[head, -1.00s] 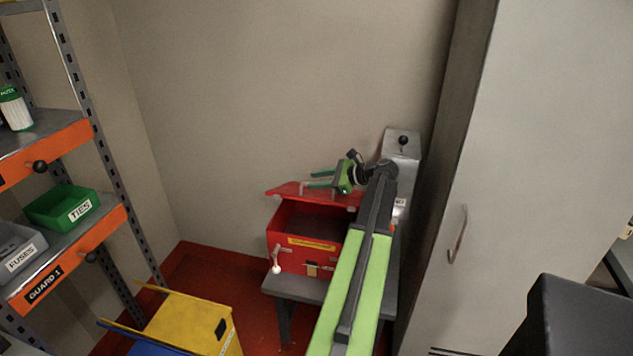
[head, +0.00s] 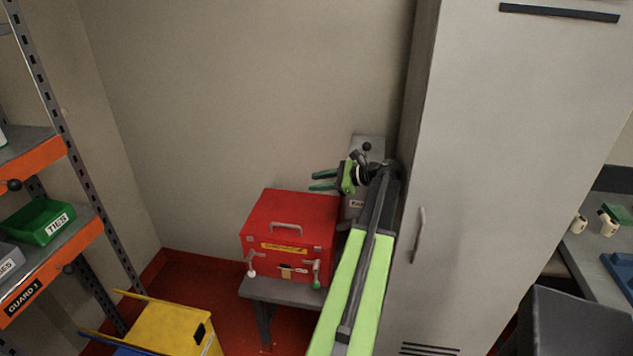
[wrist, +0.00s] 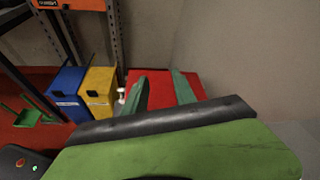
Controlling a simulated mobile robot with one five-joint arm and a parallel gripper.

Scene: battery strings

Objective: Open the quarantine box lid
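The red quarantine box (head: 259,256) stands on a grey bench, with a yellow label on its front. Its lid (head: 300,206) lies down over the box, and a grey handle (head: 286,227) sits on it. In the wrist view, red of the box (wrist: 193,82) shows between and beside the fingers.
A tall grey cabinet (head: 480,180) stands close on the right of my arm. A grey post with a black knob (head: 367,147) is behind my wrist. A yellow bin (head: 172,326) stands front left, and shelving (head: 85,236) is at the left. The wall is behind the box.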

